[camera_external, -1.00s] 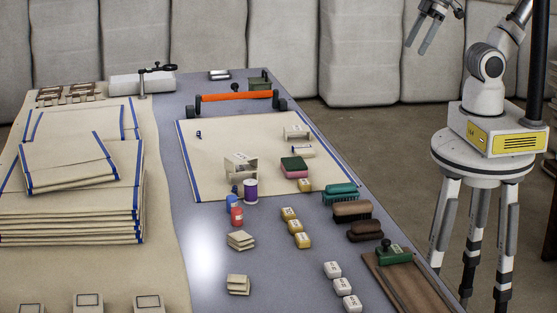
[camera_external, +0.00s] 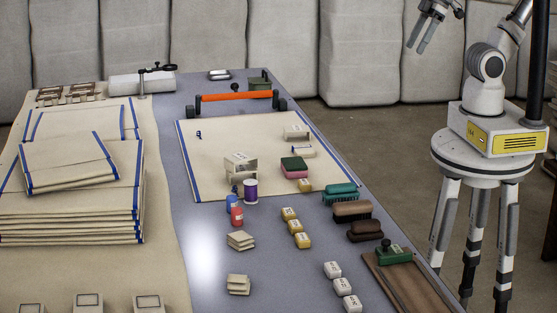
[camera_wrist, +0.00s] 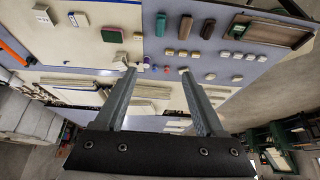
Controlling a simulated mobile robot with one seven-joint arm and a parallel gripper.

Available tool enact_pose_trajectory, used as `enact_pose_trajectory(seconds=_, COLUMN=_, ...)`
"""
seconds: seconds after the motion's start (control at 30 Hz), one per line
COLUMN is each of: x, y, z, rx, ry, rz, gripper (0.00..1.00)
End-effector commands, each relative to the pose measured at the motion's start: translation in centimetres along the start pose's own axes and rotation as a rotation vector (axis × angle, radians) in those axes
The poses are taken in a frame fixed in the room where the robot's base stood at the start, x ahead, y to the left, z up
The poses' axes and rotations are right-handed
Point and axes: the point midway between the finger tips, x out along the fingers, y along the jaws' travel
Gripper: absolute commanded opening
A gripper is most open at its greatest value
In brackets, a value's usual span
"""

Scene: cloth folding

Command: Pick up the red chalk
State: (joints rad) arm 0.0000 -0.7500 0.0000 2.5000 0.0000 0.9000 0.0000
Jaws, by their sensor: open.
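A small red cylinder (camera_external: 237,216) stands on the grey table, just in front of a blue cylinder (camera_external: 232,202). It is the only small red piece I see there, but I cannot tell for sure that it is chalk. In the wrist view it is a tiny red spot (camera_wrist: 166,69). My gripper (camera_external: 417,47) is raised at the top right, beyond the table's right edge and far from the red piece. In the wrist view my gripper (camera_wrist: 157,71) is open, with nothing between its fingers.
A purple spool (camera_external: 250,190) stands close behind the blue cylinder. Yellow blocks (camera_external: 295,226), white blocks (camera_external: 342,286) and dark brushes (camera_external: 352,210) lie to the right. Folded cloths (camera_external: 240,240) lie in front. An orange-red bar (camera_external: 236,97) spans the back.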

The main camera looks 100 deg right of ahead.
Motion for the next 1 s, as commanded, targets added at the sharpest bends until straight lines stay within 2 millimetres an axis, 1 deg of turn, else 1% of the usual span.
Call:
enact_pose_trajectory(seconds=0.07, x=0.1, y=-0.1, z=0.0, rx=0.005, ry=-0.002, rz=-0.004, gripper=0.72)
enact_pose_trajectory(seconds=0.13, x=0.7, y=-0.5, z=0.0, rx=0.028, ry=-0.012, rz=-0.022, gripper=0.72)
enact_pose_trajectory(seconds=0.27, x=3.1, y=-2.4, z=-0.4, rx=0.144, ry=-0.063, rz=-0.11, gripper=0.72)
enact_pose_trajectory(seconds=0.37, x=5.8, y=-4.7, z=-1.3, rx=0.299, ry=-0.121, rz=-0.213, gripper=0.72)
enact_pose_trajectory(seconds=0.5, x=9.7, y=-7.7, z=-3.4, rx=0.548, ry=-0.204, rz=-0.357, gripper=0.72)
enact_pose_trajectory(seconds=0.57, x=11.3, y=-8.8, z=-4.4, rx=0.659, ry=-0.239, rz=-0.415, gripper=0.72)
enact_pose_trajectory(seconds=0.67, x=14.3, y=-10.2, z=-6.4, rx=0.853, ry=-0.294, rz=-0.503, gripper=0.72)
enact_pose_trajectory(seconds=0.7, x=15.6, y=-10.6, z=-7.3, rx=0.932, ry=-0.314, rz=-0.536, gripper=0.72)
enact_pose_trajectory(seconds=0.77, x=17.5, y=-11.0, z=-8.6, rx=1.054, ry=-0.345, rz=-0.583, gripper=0.72)
enact_pose_trajectory(seconds=0.87, x=21.1, y=-11.3, z=-10.9, rx=1.261, ry=-0.392, rz=-0.656, gripper=0.72)
enact_pose_trajectory(seconds=0.9, x=22.6, y=-11.2, z=-11.7, rx=1.346, ry=-0.41, rz=-0.683, gripper=0.72)
enact_pose_trajectory(seconds=0.97, x=25.1, y=-10.9, z=-13.0, rx=1.477, ry=-0.435, rz=-0.722, gripper=0.72)
enact_pose_trajectory(seconds=1.0, x=26.7, y=-10.6, z=-13.8, rx=1.564, ry=-0.449, rz=-0.746, gripper=0.72)
